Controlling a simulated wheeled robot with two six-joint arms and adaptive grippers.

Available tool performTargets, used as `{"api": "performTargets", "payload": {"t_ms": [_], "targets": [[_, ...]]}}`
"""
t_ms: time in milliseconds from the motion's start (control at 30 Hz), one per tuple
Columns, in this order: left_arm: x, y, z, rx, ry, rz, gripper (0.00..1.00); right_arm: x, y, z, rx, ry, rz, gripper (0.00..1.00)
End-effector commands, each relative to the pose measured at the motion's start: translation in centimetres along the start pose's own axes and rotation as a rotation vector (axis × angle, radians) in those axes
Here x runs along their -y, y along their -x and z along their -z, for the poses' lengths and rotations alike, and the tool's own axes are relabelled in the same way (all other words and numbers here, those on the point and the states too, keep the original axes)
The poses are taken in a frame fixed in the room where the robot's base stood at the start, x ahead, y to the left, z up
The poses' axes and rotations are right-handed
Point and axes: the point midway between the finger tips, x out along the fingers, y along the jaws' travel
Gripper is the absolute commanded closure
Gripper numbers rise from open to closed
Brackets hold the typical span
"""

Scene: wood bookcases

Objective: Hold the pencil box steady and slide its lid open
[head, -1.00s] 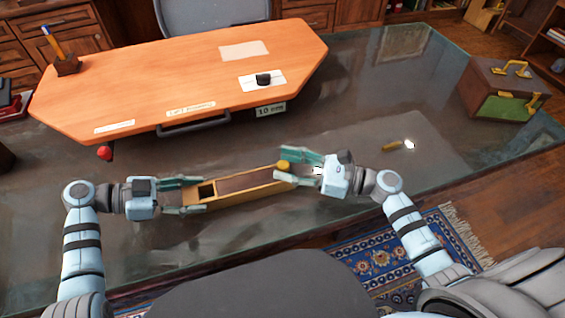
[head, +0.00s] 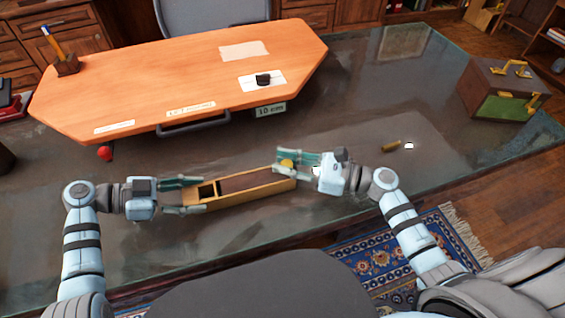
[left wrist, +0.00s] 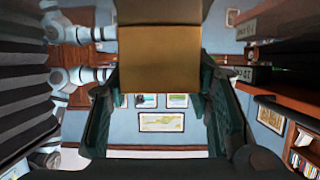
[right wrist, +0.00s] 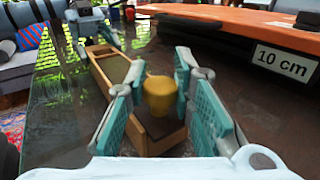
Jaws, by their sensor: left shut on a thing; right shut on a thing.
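The pencil box, a long wooden box (head: 245,199), lies on the glass desk with a dark brown top panel (head: 255,180). A dark opening (head: 207,190) shows at its left end. A yellow knob (head: 287,163) stands at its right end. My left gripper (head: 197,196) is shut on the box's left end, one finger along each side. In the left wrist view the box end (left wrist: 160,60) fills the space between the fingers. My right gripper (head: 291,166) is shut on the knob, which shows between its fingers in the right wrist view (right wrist: 160,95).
An orange board (head: 180,75) with a handle and a "10 cm" label (head: 270,109) lies behind the box. A red ball (head: 105,153) is at left. Desk around the box is clear.

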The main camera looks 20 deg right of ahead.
Motion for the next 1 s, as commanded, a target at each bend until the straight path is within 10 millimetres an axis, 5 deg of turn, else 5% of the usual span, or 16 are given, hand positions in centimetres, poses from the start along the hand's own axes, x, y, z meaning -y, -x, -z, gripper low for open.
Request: {"api": "performTargets", "payload": {"t_ms": [433,867,900,1000], "targets": [[0.0,0.0,0.0,-0.001,-0.001,0.001,0.92,6.2,9.3,0.2,-0.007,-0.004,0.003,1.00],[0.0,0.0,0.0,-0.001,-0.001,0.001,0.92,6.9,10.4,0.1,-0.002,-0.002,0.003,1.00],[0.0,0.0,0.0,-0.001,-0.001,0.001,0.92,6.9,10.4,0.1,-0.001,-0.001,0.002,0.71],[0.0,0.0,0.0,-0.001,-0.001,0.001,0.92,6.9,10.4,0.0,-0.001,-0.001,0.002,0.55]]}}
